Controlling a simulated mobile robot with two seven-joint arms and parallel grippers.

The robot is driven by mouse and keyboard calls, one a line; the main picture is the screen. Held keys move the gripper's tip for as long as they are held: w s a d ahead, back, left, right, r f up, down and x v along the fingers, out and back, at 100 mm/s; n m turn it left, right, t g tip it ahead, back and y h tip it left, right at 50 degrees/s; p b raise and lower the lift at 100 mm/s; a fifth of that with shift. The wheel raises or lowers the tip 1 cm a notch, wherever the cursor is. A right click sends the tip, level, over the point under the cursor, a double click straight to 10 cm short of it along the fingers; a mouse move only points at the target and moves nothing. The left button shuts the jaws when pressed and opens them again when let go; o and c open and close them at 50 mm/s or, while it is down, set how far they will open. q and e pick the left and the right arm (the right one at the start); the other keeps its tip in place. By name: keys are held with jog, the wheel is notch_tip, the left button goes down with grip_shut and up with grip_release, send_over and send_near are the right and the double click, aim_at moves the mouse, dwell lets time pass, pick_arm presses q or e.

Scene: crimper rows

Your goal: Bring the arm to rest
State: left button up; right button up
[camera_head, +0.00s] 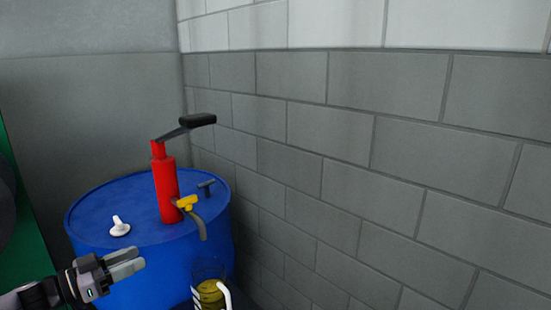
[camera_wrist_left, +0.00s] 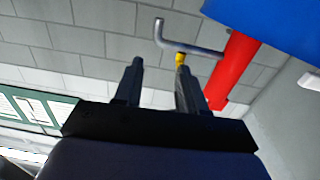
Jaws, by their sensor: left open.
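My left gripper (camera_head: 124,264) is at the lower left in the head view, in front of the blue drum. Its two fingers (camera_wrist_left: 160,85) stand apart in the left wrist view, open, with nothing between them. My right gripper is not in view. The left gripper touches nothing that I can see.
A blue drum (camera_head: 125,260) carries a red hand pump (camera_head: 164,190) with a black handle (camera_head: 197,120), yellow collar (camera_head: 187,202) and grey spout (camera_head: 199,225). A white cap (camera_head: 119,226) sits on its lid. A jug (camera_head: 210,292) with yellowish liquid is below the spout. A block wall (camera_head: 400,190) closes the right.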

pick_arm(q)
jog(key=s+d+f+n+y, duration=0.1)
jog(key=s+d+f, duration=0.35)
jog(key=d, duration=0.25)
jog(key=s+d+f+n+y+p, duration=0.1)
jog(key=s+d+f, duration=0.2)
jog(key=d+f, duration=0.25)
jog(key=s+d+f+n+y, duration=0.1)
jog(key=s+d+f, duration=0.3)
jog(key=d, duration=0.3)
jog(key=s+f+n+g+y, duration=0.1)
jog(key=s+f+y, duration=0.1)
jog(key=s, duration=0.3)
jog(key=s+a+f+n+g+y+p, duration=0.1)
jog(key=s+f+y, duration=0.1)
jog(key=s, duration=0.4)
jog(key=s+a+f+n+y, duration=0.1)
jog(key=s+f+y, duration=0.1)
jog(key=s, duration=0.3)
jog(key=shift+s+a+g+y, duration=0.2)
jog(key=shift+g+y, duration=0.2)
